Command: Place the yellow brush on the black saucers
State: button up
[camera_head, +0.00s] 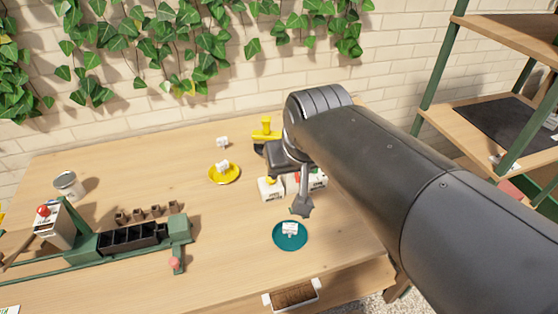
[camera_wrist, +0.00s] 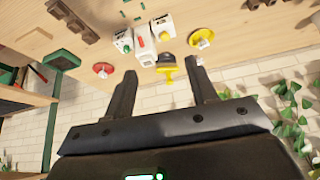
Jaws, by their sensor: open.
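The yellow brush (camera_head: 265,130) stands at the back of the table, close beside my arm in the head view, with its dark bristle end down. In the wrist view the brush (camera_wrist: 168,73) appears between my two fingers, beyond them and not gripped. My gripper (camera_wrist: 162,68) is open and empty. In the head view my arm largely hides the gripper. I cannot make out any black saucers. A yellow saucer (camera_head: 224,176) and a teal saucer (camera_head: 290,237) hold small white items. A red saucer (camera_wrist: 103,70) shows only in the wrist view.
White boxes (camera_head: 271,189) stand close to the brush. A green rack with a black tray (camera_head: 132,238) and a metal can (camera_head: 68,186) are at the left. A shelf with a dark mat (camera_head: 510,128) stands at the right. The table's back left is clear.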

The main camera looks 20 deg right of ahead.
jog(key=shift+n, duration=0.4)
jog(key=s, duration=0.1)
jog(key=s+f, duration=0.1)
jog(key=s, duration=0.1)
jog(key=s+a, duration=0.1)
jog(key=s, duration=0.1)
jog(key=shift+s+f, duration=0.25)
jog(key=shift+f, duration=0.15)
dwell(0.5)
